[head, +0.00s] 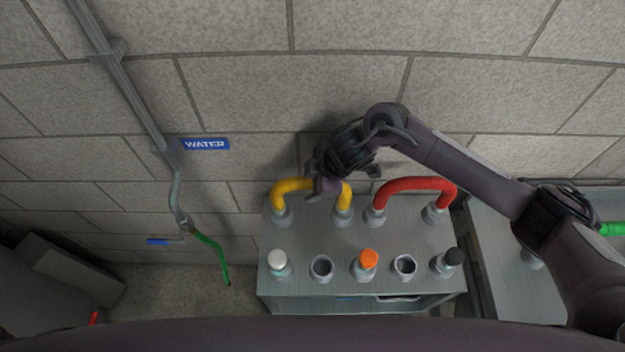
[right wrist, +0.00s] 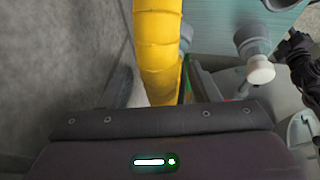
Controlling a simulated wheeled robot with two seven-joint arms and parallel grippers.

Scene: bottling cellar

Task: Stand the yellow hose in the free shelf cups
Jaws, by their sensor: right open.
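The yellow hose (head: 290,186) is an arch at the back left of the grey shelf (head: 335,235). Its two legs come down at the left back cup (head: 281,217) and the neighbouring back cup (head: 343,217); how deep they sit is unclear. My right gripper (head: 324,187) is open at the top right of the arch and hides part of it. In the right wrist view the yellow hose (right wrist: 158,50) runs up just beyond the gripper. My left gripper does not show in the head view.
A red hose (head: 415,184) arches over the back right cups. The front row holds a white-capped (head: 277,258), an orange-capped (head: 369,259) and a black-capped item (head: 453,257), with empty cups (head: 321,268) between them. A wall pipe (head: 135,90) with a green hose (head: 215,250) is at left.

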